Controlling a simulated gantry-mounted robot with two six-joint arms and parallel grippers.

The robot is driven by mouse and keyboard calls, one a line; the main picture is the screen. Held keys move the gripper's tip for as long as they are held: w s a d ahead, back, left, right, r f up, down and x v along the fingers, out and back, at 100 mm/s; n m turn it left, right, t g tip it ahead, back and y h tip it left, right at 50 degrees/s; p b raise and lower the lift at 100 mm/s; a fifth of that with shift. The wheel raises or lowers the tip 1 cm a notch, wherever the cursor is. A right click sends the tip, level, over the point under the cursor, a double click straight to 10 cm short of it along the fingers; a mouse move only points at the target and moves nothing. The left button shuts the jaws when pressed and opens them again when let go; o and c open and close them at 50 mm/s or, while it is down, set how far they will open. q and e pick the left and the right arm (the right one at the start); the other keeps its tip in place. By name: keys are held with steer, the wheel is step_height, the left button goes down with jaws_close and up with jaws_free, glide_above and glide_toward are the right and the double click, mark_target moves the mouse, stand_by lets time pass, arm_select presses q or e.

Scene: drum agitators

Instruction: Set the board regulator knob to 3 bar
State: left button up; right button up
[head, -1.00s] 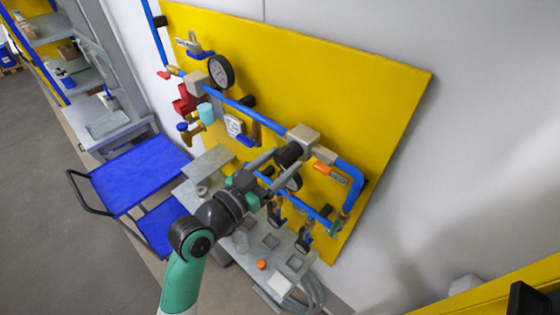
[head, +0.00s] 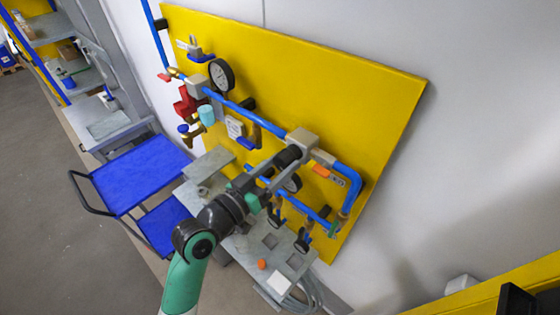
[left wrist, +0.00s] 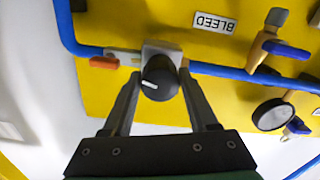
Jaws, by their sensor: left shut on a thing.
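The regulator knob (head: 288,156) is dark and round, on the front of a pale grey regulator body (head: 304,137) in the blue pipe line. My left gripper (head: 282,164) reaches it from the front left. In the left wrist view, the knob (left wrist: 160,79) sits between the two fingers of my left gripper (left wrist: 160,92), which is shut on it. A white pointer mark shows on the left part of the knob's face. A round gauge (head: 291,184) below the regulator is partly hidden by the gripper. Its reading is too small to tell. My right gripper is not in view.
The yellow board (head: 370,110) carries blue pipes, a larger gauge (head: 221,76), an orange-handled valve (head: 320,170) and a red fitting (head: 187,103). A grey bench (head: 235,240) stands below it. A blue cart (head: 140,172) stands left of the arm.

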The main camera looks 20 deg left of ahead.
arm_select(q)
steer(key=shift+n+p, duration=0.7)
steer(key=shift+n, duration=0.8)
steer(key=o, duration=1.4)
steer(key=shift+c, duration=0.2)
steer(key=v, duration=1.1)
steer(key=shift+s, duration=0.35)
steer(key=shift+a, duration=0.1)
